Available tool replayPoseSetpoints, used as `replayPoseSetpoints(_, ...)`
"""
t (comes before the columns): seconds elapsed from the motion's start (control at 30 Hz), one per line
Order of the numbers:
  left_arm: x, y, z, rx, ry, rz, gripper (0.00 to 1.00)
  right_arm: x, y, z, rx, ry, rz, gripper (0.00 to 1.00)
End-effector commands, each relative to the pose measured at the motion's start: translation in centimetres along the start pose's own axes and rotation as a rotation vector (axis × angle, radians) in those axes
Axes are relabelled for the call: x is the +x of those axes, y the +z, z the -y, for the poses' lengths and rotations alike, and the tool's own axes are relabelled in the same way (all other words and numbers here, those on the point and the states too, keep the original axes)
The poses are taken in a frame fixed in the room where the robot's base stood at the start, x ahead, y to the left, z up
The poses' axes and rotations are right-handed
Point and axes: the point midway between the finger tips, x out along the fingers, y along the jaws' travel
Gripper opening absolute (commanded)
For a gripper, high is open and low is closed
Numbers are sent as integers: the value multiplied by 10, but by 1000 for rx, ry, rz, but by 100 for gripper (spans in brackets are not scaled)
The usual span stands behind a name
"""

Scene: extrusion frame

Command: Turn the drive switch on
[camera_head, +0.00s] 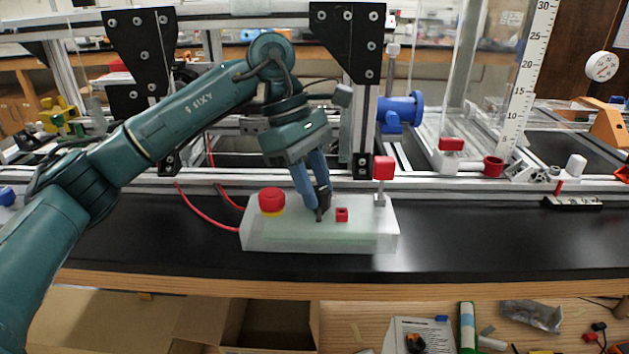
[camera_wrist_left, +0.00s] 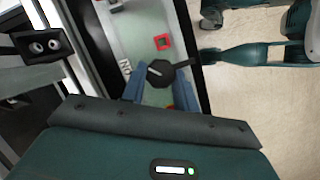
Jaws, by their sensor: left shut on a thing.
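The drive switch looks to be a black rotary knob (camera_head: 322,197) on top of a pale control box (camera_head: 285,240). In the left wrist view the knob (camera_wrist_left: 160,73) shows a white pointer line, and the letters "ON" are printed on the box beside it. My left gripper (camera_head: 313,192) comes down from above with its blue fingers around the knob and is shut on it. The fingers (camera_wrist_left: 158,88) partly hide the knob's sides. My right gripper is not clearly visible in either view.
A red mushroom button (camera_head: 271,200) with a yellow collar is left of the knob, and a small red square part (camera_head: 342,214) is right of it. A red block on a post (camera_head: 383,168) stands by the box's right end. The aluminium frame (camera_head: 480,185) runs behind.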

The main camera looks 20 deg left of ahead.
Motion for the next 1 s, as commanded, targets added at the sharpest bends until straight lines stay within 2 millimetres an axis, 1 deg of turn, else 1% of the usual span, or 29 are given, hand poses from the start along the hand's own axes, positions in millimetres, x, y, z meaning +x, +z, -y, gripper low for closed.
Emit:
replayPoseSetpoints(0.27,1,0,0,3,-3,-1,7,0,1,-1,-4,-1,2,59)
replayPoseSetpoints(0.3,1,0,0,3,-3,-1,31,0,1,-1,-5,-1,2,59)
replayPoseSetpoints(0.5,1,0,0,2,-2,0,48,-1,1,-1,-6,-1,2,59)
replayPoseSetpoints(0.57,1,0,0,2,-2,0,52,-1,1,-1,-6,0,2,59)
replayPoseSetpoints(0.83,-2,0,0,0,0,0,52,-1,1,-1,-6,0,2,59)
replayPoseSetpoints(0.93,-12,0,0,0,1,0,52,-2,0,-1,-6,0,3,59)
replayPoseSetpoints(1.0,-24,1,0,0,3,0,52,-2,0,-1,-5,0,5,59)
